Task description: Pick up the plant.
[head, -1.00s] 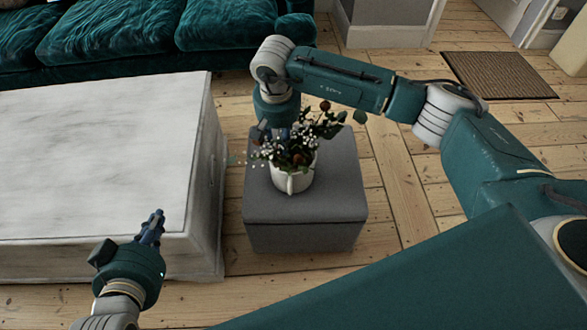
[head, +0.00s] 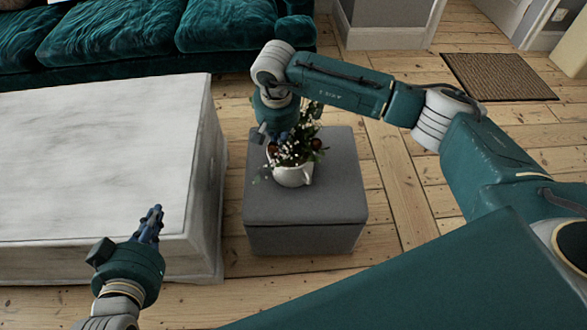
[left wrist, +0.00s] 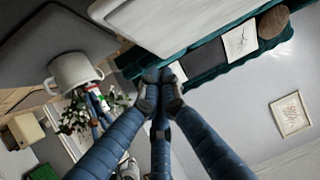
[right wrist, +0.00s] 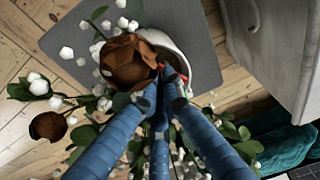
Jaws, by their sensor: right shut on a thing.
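The plant (head: 306,154) has dark leaves, small white blossoms and brown-red blooms, in a white pot (head: 293,176) with a handle. It is at the middle of the grey ottoman (head: 330,205); I cannot tell whether the pot touches the top. My right gripper (head: 281,138) comes down from above at the pot's back left rim and is shut on the plant. In the right wrist view, its fingertips (right wrist: 168,82) meet beside a large brown bloom (right wrist: 128,62), at the pot's rim (right wrist: 172,46). My left gripper (head: 151,224) is shut and empty, away from the plant.
A pale marble-like block table (head: 95,150) stands left of the ottoman, close to my left gripper. A teal sofa (head: 140,35) is at the back left. A brown mat (head: 498,76) lies at the back right. Bare floorboards surround the ottoman's front and right.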

